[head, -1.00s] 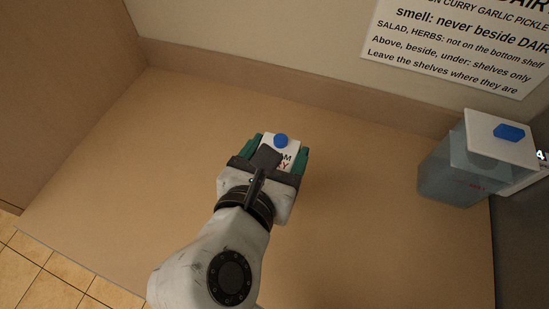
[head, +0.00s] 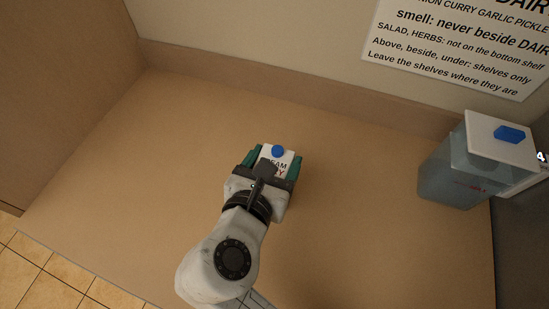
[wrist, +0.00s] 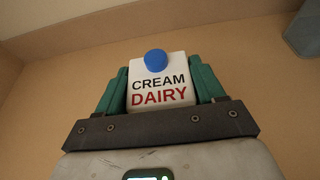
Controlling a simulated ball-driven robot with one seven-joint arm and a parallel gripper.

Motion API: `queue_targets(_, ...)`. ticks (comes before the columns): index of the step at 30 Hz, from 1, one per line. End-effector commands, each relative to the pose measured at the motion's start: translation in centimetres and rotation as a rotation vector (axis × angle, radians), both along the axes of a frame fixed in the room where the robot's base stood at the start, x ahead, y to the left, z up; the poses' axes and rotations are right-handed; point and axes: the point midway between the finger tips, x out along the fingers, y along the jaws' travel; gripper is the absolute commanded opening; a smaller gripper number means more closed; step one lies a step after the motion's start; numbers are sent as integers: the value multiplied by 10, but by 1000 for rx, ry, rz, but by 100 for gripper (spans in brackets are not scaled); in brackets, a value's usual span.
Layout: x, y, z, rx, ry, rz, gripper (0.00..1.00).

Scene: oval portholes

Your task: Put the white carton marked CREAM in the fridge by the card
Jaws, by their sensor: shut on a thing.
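The white carton (head: 283,157) has a blue cap and stands between the green fingers of my gripper (head: 276,163). In the wrist view the carton (wrist: 160,88) reads CREAM and DAIRY, and the fingers of my gripper (wrist: 161,84) press on both its sides. From these views I cannot tell whether its base touches the counter. The card (head: 460,45) is on the wall at the upper right, partly cut off; it has lines on smell, dairy, salad and herbs, and leaving the shelves where they are. The fridge is not clearly in view.
A translucent bluish container (head: 458,170) with a white lid and blue knob stands at the right end of the brown counter (head: 130,170). A dark surface is at the right edge. A brown panel (head: 60,90) rises at the left. The counter around my gripper is clear.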

Motion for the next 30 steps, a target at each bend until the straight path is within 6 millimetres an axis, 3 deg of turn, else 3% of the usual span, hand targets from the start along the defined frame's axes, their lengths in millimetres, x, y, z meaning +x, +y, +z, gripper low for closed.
queue_targets(9,0,0,-1,0,0,0,94)
queue_targets(18,-1,0,2,1,0,1,94)
queue_targets(23,-18,8,9,1,-1,4,94)
queue_targets(30,-62,24,26,2,-1,5,94)
